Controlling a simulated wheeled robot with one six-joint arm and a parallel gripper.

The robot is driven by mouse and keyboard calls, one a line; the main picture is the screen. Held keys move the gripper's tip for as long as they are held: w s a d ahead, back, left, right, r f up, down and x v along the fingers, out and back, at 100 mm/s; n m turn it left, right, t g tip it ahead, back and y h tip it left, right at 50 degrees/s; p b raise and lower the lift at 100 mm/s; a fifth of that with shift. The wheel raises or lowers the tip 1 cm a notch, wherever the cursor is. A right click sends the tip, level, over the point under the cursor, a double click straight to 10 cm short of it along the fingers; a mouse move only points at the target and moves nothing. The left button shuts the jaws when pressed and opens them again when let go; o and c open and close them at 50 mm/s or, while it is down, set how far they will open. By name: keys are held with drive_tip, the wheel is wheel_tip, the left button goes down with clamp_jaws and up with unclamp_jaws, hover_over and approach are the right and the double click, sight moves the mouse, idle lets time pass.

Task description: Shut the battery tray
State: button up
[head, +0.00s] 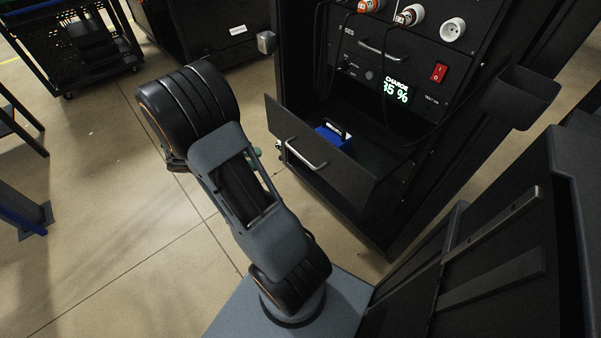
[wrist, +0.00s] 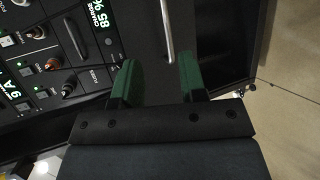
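The battery tray (head: 330,165) is a black drawer low in the rack, pulled open, with a silver bar handle (head: 305,154) on its front. A blue battery (head: 331,137) lies inside it. In the wrist view, a silver handle (wrist: 167,30) lies just beyond the fingertips, between them as seen in the picture. My gripper (wrist: 156,80) is open with two green fingers apart and nothing held. In the head view my arm hides most of it; only a bit of green shows left of the tray front.
Above the tray, the rack panel shows a charge display (head: 396,89), a red switch (head: 438,72) and another handle (head: 383,50). Dark cables hang in front of the panel. A black holder (head: 523,97) juts from the rack's right side.

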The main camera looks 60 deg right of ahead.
drive_tip(key=g+h+b, duration=0.1)
drive_tip(key=h+b, duration=0.1)
approach(299, 157)
drive_tip(key=shift+m, duration=0.3)
drive_tip(key=b+x, duration=0.1)
drive_tip(key=x, duration=0.9)
drive_tip(key=shift+s+d+f+b, duration=0.1)
drive_tip(key=shift+s+d+b, duration=0.15)
drive_tip(key=shift+b, duration=0.1)
drive_tip(key=shift+c, duration=0.2)
clamp_jaws()
